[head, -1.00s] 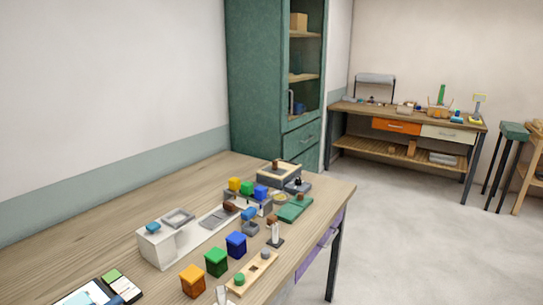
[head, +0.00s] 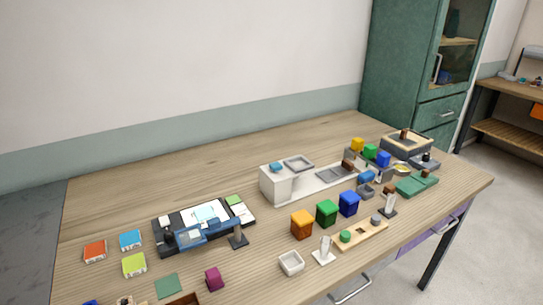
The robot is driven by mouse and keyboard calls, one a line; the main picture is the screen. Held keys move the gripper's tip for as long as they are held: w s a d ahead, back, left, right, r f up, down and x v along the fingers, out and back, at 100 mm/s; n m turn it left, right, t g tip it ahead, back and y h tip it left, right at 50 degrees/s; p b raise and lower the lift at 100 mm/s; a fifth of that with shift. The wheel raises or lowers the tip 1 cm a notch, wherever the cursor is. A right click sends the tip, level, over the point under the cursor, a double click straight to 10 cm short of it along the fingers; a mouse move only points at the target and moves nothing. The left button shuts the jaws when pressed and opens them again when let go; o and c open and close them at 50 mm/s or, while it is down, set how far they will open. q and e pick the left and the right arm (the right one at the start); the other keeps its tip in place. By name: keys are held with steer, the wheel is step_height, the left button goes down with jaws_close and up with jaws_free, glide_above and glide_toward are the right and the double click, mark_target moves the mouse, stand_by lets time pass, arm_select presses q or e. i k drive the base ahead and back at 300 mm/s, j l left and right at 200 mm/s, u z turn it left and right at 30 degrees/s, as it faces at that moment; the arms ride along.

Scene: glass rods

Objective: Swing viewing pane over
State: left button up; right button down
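What looks like the viewing pane, a blue-framed small panel (head: 190,237), is at the front edge of a dark board (head: 243,217) on the left half of the table. White and pale blue sheets (head: 207,214) lie on the board behind it. A dark post on a flat base (head: 238,240) stands just right of the panel. I cannot tell how the two are joined. Neither of my grippers is in view.
On the wooden table (head: 130,195), orange, green and blue boxes (head: 327,213) stand right of the board. A white device (head: 277,184) is behind them. Coloured blocks (head: 95,251) lie at the left. The back left of the table is clear. A green cabinet (head: 400,70) stands behind.

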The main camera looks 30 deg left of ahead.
mark_target(215, 225)
steer(key=i+l+u, duration=0.25)
steer(key=i+l, duration=0.2)
steer(key=u, duration=1.6)
steer(key=k+l+u, duration=0.15)
steer(key=u, duration=0.2)
steer(key=k+l+u, duration=0.2)
steer(key=u, duration=0.15)
steer(key=k+l+u, duration=0.1)
steer(key=u, duration=0.25)
steer(key=k, duration=0.1)
